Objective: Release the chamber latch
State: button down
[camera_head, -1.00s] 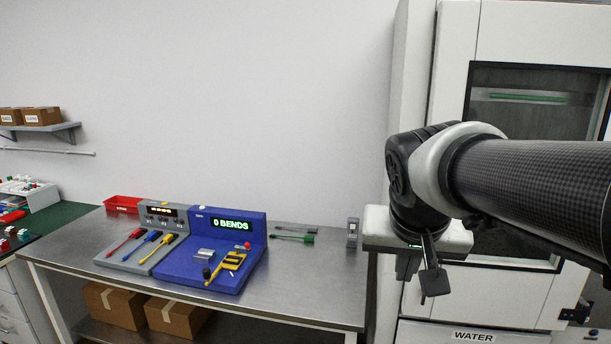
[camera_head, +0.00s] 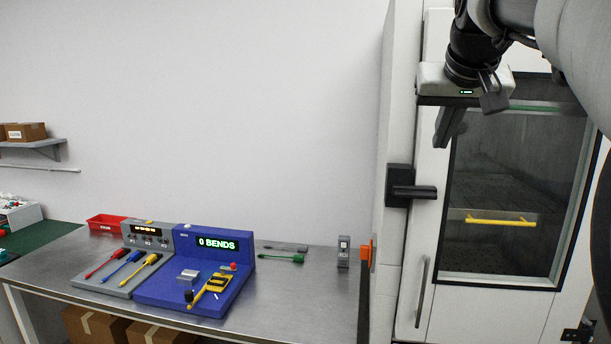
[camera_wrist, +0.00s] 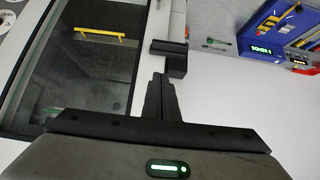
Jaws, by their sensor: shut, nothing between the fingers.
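The chamber (camera_head: 428,130) is a white cabinet with a dark-framed window door at the right. Its black latch (camera_head: 412,191) is a block on the left edge with a lever pointing right, roughly horizontal. The latch also shows in the wrist view (camera_wrist: 172,60), just beyond my fingertips. My gripper (camera_head: 440,143) is shut and empty, pointing down, above and slightly right of the latch in the head view. In the wrist view my gripper (camera_wrist: 160,80) appears close to the latch. A gap shows in the head view; I cannot tell the depth between them.
A vertical grey handle (camera_head: 422,292) is on the chamber's front below the latch. A yellow bar (camera_head: 500,221) shows behind the glass. The steel bench (camera_head: 300,310) at left carries a blue console (camera_head: 190,290) and tools. An orange part (camera_head: 367,252) sits at the bench's right end.

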send_over(425, 193)
jog(key=s, duration=0.3)
notch_tip(425, 193, down, 9)
jog(key=shift+w+a+f+b, duration=0.1)
jog(key=shift+a+f+b, duration=0.15)
jog(key=shift+f, duration=0.3)
jog(key=shift+w+a+f+b, duration=0.15)
jog(key=shift+f+b, duration=0.1)
jog(key=shift+f, duration=0.3)
jog(key=shift+s, duration=0.1)
